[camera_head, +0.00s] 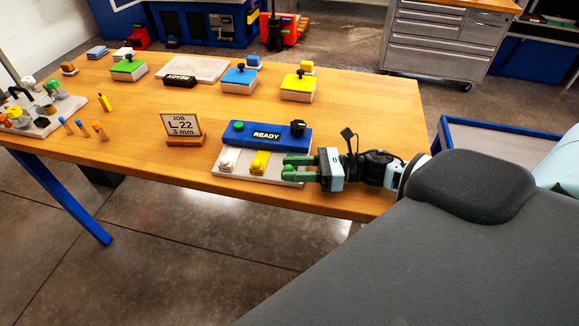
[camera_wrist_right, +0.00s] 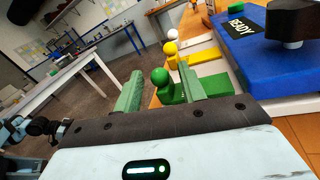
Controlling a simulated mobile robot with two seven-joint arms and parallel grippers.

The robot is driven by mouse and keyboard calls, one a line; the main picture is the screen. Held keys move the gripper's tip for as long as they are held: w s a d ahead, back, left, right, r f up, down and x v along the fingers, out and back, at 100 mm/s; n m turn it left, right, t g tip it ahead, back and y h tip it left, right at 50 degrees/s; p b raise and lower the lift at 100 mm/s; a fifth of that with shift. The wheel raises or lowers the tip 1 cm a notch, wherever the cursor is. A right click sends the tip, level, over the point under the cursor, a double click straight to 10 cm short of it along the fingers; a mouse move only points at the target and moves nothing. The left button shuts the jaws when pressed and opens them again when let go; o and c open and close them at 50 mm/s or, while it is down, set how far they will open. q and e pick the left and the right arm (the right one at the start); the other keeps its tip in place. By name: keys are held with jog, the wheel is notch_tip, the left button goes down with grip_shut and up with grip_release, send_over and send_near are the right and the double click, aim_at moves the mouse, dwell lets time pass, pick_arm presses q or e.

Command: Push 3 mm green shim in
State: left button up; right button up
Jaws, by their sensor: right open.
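The green shim (camera_wrist_right: 161,84) with its round knob shows in the wrist view, between the two green fingers of my right gripper (camera_head: 288,168). The jaws are open around the knob, with no clear contact visible. In the head view the fingers largely hide this shim. The yellow shim (camera_head: 260,162) and the white shim (camera_head: 227,159) sit to its left on the pale base (camera_head: 241,177) in front of the blue READY unit (camera_head: 267,135). How far the green shim is in cannot be told. My left gripper is not in view.
A job card (camera_head: 182,125) reading "L 22 3 mm" stands left of the unit. A black knob (camera_head: 298,127) rises from the unit's top right. Colored blocks line the table's back, and a tray of knobbed parts (camera_head: 42,120) is far left. The front table edge is close to my gripper.

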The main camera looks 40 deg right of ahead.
jog(key=shift+x, duration=0.85)
jog(key=shift+c, duration=0.2)
grip_shut()
